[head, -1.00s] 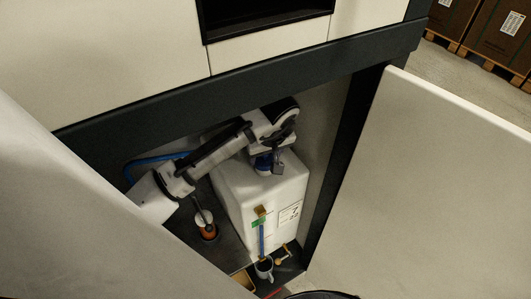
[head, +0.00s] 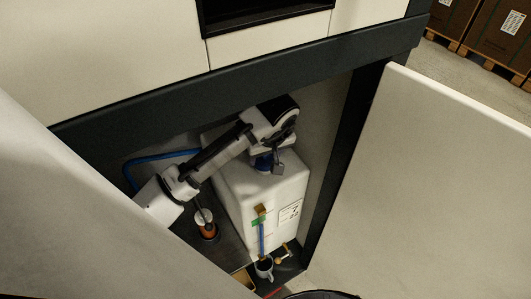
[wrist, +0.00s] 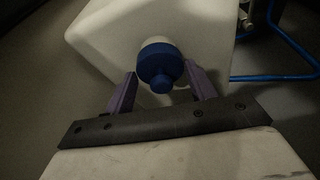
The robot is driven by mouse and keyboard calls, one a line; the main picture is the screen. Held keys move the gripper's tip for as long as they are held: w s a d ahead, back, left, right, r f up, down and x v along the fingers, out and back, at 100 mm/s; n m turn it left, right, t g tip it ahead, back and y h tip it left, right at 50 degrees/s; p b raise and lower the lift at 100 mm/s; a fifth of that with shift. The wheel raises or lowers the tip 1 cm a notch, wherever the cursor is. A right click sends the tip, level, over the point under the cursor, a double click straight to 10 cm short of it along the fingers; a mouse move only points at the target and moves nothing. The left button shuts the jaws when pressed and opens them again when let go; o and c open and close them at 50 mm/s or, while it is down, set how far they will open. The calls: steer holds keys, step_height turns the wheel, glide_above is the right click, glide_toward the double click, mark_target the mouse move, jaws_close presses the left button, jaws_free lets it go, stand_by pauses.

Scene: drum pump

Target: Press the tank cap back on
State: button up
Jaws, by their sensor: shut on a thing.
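The white tank (head: 262,205) stands inside the open cabinet, with a label and a green marking on its front face. My gripper (wrist: 160,85) is shut on the blue tank cap (wrist: 160,65), with one finger on each side of it. In the wrist view the cap is at the tank's top, over a pale neck. I cannot tell whether it is seated or just above the neck. In the head view the cap (head: 263,163) shows as a small blue patch under my gripper. My wrist hides part of it.
An orange and white item (head: 207,228) stands left of the tank. A mug (head: 264,268) is in front of it. A blue hose (head: 160,157) runs along the back left. Cabinet doors stand open at left and right (head: 440,180). The cabinet's top edge is close above my arm.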

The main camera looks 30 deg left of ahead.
steer(key=shift+f, duration=0.1)
stand_by(0.8)
steer(key=o, duration=1.5)
steer(key=shift+c, duration=0.2)
steer(key=shift+r+p, duration=2.4)
steer(key=shift+r, duration=0.65)
steer(key=shift+c, duration=0.4)
jaws_close()
